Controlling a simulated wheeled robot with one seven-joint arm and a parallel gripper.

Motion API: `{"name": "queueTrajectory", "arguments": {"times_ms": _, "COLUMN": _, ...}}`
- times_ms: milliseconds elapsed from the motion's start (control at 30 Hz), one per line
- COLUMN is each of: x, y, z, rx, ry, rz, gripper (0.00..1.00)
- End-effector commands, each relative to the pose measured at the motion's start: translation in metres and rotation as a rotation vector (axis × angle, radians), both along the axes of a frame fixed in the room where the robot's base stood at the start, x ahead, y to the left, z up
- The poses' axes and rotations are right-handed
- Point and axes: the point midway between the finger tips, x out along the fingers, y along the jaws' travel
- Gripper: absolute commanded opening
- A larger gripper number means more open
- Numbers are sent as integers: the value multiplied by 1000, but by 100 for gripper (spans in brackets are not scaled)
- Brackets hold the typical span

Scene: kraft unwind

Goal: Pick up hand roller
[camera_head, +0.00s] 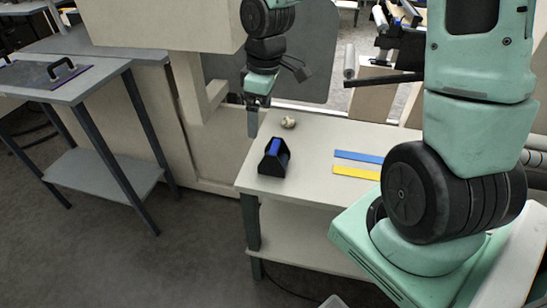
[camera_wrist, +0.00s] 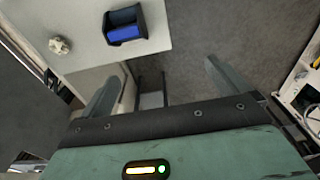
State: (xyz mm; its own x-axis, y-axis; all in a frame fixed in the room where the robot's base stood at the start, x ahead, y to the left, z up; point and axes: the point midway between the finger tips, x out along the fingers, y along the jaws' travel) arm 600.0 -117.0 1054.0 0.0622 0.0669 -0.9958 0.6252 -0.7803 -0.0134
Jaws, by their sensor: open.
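A black-framed piece with a blue cylinder in it, which looks like the hand roller (camera_head: 274,157), stands near the left front edge of the pale table (camera_head: 310,218). In the wrist view the roller (camera_wrist: 124,25) lies at the top, near the table's corner, beyond the fingertips. My gripper (camera_head: 257,116) hangs by the table's left edge, behind the roller and apart from it. In the wrist view my gripper (camera_wrist: 163,68) has its fingers spread wide, with nothing between them.
A small crumpled off-white lump (camera_head: 289,122) lies behind the roller. A blue strip (camera_head: 359,157) and a yellow strip (camera_head: 355,171) lie to its right. A large beige machine (camera_head: 150,110) stands at left behind the table. A grey side table (camera_head: 60,83) holds a handled plate (camera_head: 45,73).

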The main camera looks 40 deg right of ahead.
Motion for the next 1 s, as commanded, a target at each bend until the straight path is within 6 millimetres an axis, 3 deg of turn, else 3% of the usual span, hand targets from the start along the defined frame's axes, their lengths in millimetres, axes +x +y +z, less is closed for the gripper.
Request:
{"name": "queueTrajectory", "arguments": {"times_ms": 33, "x": 7, "y": -21, "z": -10, "rx": 4, "ry": -5, "rz": -14, "gripper": 100}}
{"name": "queueTrajectory", "arguments": {"times_ms": 100, "x": 14, "y": -41, "z": -15, "rx": 7, "ry": -15, "rz": -15, "gripper": 100}}
{"name": "queueTrajectory", "arguments": {"times_ms": 300, "x": 23, "y": -69, "z": -27, "rx": 9, "ry": -29, "rz": -12, "gripper": 100}}
{"name": "queueTrajectory", "arguments": {"times_ms": 467, "x": 24, "y": -67, "z": -52, "rx": 12, "ry": -26, "rz": -9, "gripper": 100}}
{"name": "queueTrajectory", "arguments": {"times_ms": 800, "x": 30, "y": -62, "z": -121, "rx": 10, "ry": -27, "rz": -10, "gripper": 100}}
{"name": "queueTrajectory", "arguments": {"times_ms": 1000, "x": 33, "y": -61, "z": -141, "rx": 9, "ry": -29, "rz": -11, "gripper": 100}}
